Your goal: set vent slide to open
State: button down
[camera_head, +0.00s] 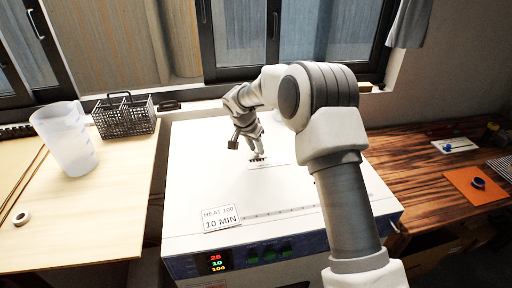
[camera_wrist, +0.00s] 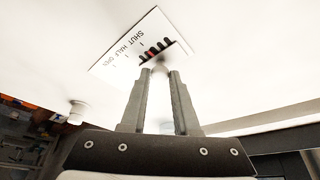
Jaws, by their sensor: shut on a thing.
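The vent slide's white label plate (camera_wrist: 118,50) lies on the oven's white top and reads SHUT, HALF, OPEN. The fingertips hide part of the knob, and I cannot tell exactly which word the slide lines up with. In the head view, my gripper (camera_head: 257,152) reaches down to the plate on the drying oven (camera_head: 195,170).
A sign reading HEAT 100, 10 MIN (camera_head: 221,218) stands at the oven's front edge above the lit display (camera_head: 217,263). A plastic jug (camera_head: 65,138) and black wire basket (camera_head: 125,116) stand on the left table. An orange mat (camera_head: 476,188) lies on the right bench.

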jog(key=shift+d, duration=0.1)
jog(key=d+b, duration=0.1)
jog(key=d, duration=0.1)
jog(key=w+d+b, duration=0.1)
jog(key=d, duration=0.2)
jog(key=shift+w+d+f, duration=0.1)
jog(key=shift+d, duration=0.5)
jog(key=c, duration=0.7)
grip_release()
jog(key=shift+d, duration=0.1)
jog(key=shift+o, duration=0.2)
